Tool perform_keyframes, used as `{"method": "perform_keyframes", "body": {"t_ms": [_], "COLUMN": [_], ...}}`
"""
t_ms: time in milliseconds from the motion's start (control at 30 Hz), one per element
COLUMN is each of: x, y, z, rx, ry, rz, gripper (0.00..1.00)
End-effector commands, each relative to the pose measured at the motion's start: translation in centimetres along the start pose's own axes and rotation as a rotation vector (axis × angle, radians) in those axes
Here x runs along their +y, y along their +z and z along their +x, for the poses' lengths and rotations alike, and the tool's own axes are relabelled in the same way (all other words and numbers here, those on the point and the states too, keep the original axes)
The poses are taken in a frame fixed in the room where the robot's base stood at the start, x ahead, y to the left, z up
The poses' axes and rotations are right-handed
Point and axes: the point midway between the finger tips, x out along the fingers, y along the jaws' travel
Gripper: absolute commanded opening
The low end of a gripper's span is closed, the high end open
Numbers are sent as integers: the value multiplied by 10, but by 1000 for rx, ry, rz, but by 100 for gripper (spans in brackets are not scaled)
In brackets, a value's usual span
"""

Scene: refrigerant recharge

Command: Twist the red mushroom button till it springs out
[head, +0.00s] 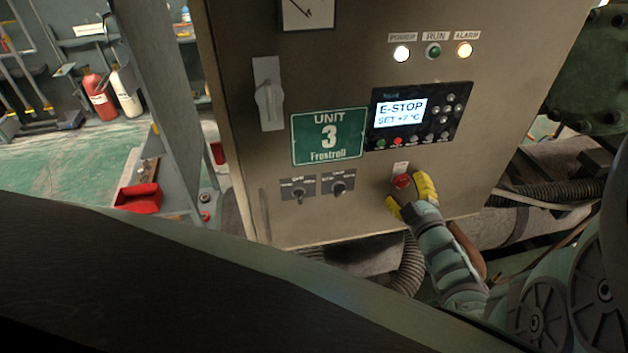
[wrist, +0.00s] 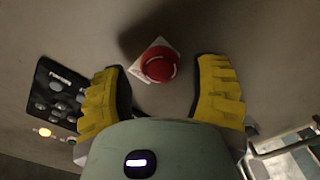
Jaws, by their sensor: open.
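The red mushroom button (head: 402,181) sits low on the front of the grey control cabinet (head: 240,60), below the display. In the wrist view the red button (wrist: 159,65) has white arrow marks and a pale square plate (wrist: 141,62) behind it. My gripper (head: 410,194) has yellow fingers and is at the button in the head view. In the wrist view my gripper (wrist: 163,88) is open, one finger to each side of the button, with clear gaps between. Whether the button is pressed in cannot be told.
The display (head: 400,112) reads E-STOP, SET +7 °C. Lamps labelled POWER (head: 401,53), RUN (head: 433,51) and ALARM (head: 464,49) sit above; POWER and ALARM glow. Two rotary switches (head: 318,188) are left of the button. Hoses and pipes (head: 540,192) lie to the right.

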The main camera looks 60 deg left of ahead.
Motion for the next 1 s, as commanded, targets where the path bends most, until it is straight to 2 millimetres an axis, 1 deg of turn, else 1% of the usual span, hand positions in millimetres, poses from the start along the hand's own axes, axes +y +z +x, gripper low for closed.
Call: {"method": "perform_keyframes", "body": {"t_ms": [33,67,300,467,1000], "x": [0,0,0,1,0], "y": [0,0,0,0,0], "z": [0,0,0,-6,-58], "rx": [0,0,0,-1,-2], "ry": [0,0,0,0,0], "rz": [0,0,0,-1,0], "gripper": [67,69,69,69,69]}}
